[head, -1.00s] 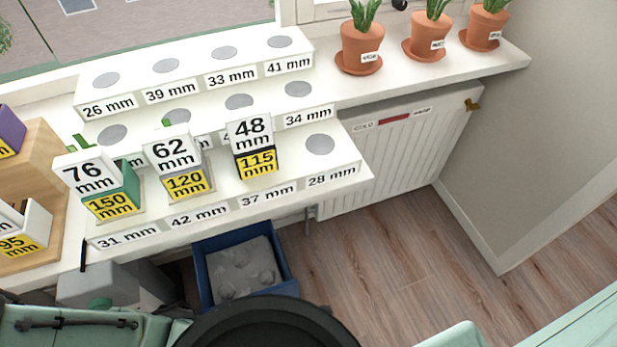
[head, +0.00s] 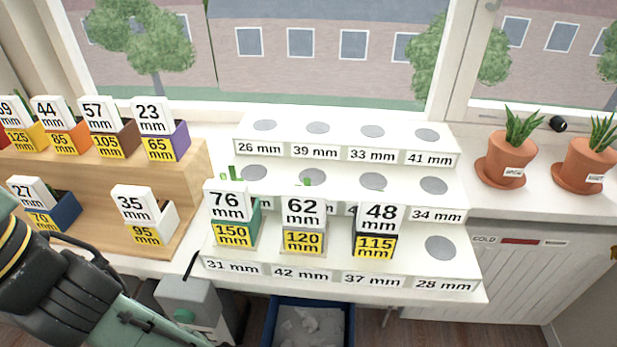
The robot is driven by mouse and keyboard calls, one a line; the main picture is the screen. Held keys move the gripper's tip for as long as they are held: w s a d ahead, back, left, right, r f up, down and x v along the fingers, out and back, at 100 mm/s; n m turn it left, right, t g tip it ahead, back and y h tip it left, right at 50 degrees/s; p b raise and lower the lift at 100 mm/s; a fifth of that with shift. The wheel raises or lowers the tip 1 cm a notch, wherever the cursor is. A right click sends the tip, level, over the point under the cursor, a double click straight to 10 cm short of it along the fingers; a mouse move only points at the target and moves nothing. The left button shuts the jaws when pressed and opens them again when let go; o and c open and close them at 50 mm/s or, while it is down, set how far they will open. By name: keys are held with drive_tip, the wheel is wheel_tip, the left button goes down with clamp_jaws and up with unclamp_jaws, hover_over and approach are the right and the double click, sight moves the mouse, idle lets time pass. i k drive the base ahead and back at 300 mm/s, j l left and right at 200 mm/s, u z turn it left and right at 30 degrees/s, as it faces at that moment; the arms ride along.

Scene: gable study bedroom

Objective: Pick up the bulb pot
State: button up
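Two terracotta pots on saucers stand upright on the white window sill at the right in the head view. One pot (head: 508,158) shows whole, with green pointed leaves and a small white label. The other pot (head: 586,163) is cut by the right edge and also has leaves and a label. The labels are too small to read, so I cannot tell which is the bulb pot. My arm shows at the lower left, well away from both pots. My gripper is not in view.
A white stepped stand (head: 470,268) with grey discs and mm labels fills the middle, several numbered boxes on its front. A wooden tiered rack (head: 190,190) with coloured boxes stands left. A blue bin (head: 271,325) is below. A radiator (head: 530,270) is under the sill.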

sight(49, 208)
drive_tip(key=u, duration=1.45)
